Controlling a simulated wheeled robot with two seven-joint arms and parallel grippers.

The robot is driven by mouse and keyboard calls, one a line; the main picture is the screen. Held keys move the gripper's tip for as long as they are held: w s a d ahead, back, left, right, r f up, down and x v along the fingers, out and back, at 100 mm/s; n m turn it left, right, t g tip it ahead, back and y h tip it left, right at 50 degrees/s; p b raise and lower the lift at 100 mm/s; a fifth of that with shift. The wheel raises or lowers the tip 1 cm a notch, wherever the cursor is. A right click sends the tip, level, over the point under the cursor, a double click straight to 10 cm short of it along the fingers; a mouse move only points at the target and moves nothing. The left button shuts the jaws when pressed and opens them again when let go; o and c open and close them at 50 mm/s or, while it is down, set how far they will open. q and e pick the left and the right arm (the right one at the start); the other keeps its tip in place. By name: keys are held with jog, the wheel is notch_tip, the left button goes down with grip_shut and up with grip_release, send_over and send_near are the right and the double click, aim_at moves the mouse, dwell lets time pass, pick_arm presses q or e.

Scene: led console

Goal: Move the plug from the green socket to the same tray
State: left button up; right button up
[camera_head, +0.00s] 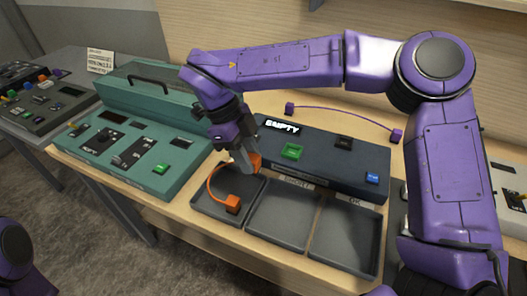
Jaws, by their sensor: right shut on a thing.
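My right gripper (246,164) is at the left end of the dark console (334,169), shut on an orange plug (256,160). An orange cable (211,183) curves from it to a second orange plug (232,204), which appears to rest in the left tray (203,208). The held plug is near that tray's back edge; I cannot tell whether it touches anything. The green socket (292,151) on the console shows no plug in it. The console's display (282,127) reads "EMPTY". My left gripper is out of view.
The middle tray (280,220) and right tray (345,240) are empty. A purple cable (345,111) with two purple plugs lies behind the console. The console also has a black socket (343,142) and a blue one (372,178). A teal console (130,155) stands left.

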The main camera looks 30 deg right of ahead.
jog(key=w+a+p, duration=0.5)
jog(key=a+p, duration=0.1)
jog(key=a, duration=0.4)
jog(key=shift+a+f, duration=0.2)
jog(key=shift+p, duration=0.75)
jog(key=shift+f, duration=0.15)
jog(key=shift+f+b, duration=2.25)
jog(key=shift+f, duration=1.95)
